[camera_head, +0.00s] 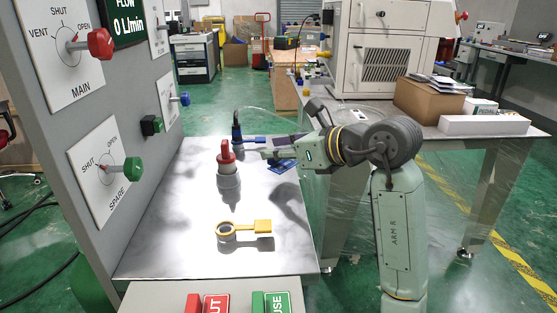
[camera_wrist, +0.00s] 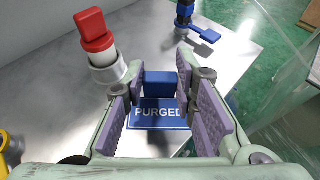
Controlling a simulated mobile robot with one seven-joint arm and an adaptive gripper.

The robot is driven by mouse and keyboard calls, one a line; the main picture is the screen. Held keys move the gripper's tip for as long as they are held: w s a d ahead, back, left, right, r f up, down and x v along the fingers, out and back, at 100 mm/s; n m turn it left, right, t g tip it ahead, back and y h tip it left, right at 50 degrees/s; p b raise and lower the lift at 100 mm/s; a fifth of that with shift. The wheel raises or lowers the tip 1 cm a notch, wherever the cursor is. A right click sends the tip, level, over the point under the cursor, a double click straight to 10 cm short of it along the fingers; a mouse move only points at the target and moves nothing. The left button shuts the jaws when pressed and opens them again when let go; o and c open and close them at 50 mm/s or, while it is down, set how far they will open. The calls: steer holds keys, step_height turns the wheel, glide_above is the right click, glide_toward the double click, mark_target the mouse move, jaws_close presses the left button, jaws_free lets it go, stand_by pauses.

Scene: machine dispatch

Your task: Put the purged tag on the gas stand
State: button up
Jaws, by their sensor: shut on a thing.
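The blue tag reading PURGED (camera_wrist: 158,113) sits between the fingers of my gripper (camera_wrist: 165,100), which is shut on its blue block-like upper part. In the head view the tag (camera_head: 283,165) hangs below my gripper (camera_head: 283,150), over the right side of the metal bench top (camera_head: 180,250). A shadow lies on the bench below, so the tag appears raised. The grey valve panel (camera_head: 50,120) stands at the bench's left. I cannot tell for certain which part is the gas stand.
A red-topped grey fitting (camera_head: 228,178) stands left of my gripper. A yellow ring with a square tab (camera_head: 227,232) is nearer the front. A blue fitting with a flat blue tab (camera_head: 237,133) stands farther back. Bare bench lies between them.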

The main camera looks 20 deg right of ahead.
mark_target(284, 165)
steer(key=shift+w+f+p, duration=0.15)
steer(key=shift+f+p, duration=0.15)
steer(key=shift+f, duration=1.5)
steer(key=shift+f, duration=0.2)
steer(key=o, duration=0.7)
steer(key=shift+r, duration=0.15)
steer(key=shift+d+r, duration=0.1)
steer(key=b+v, duration=0.2)
steer(key=v, duration=1)
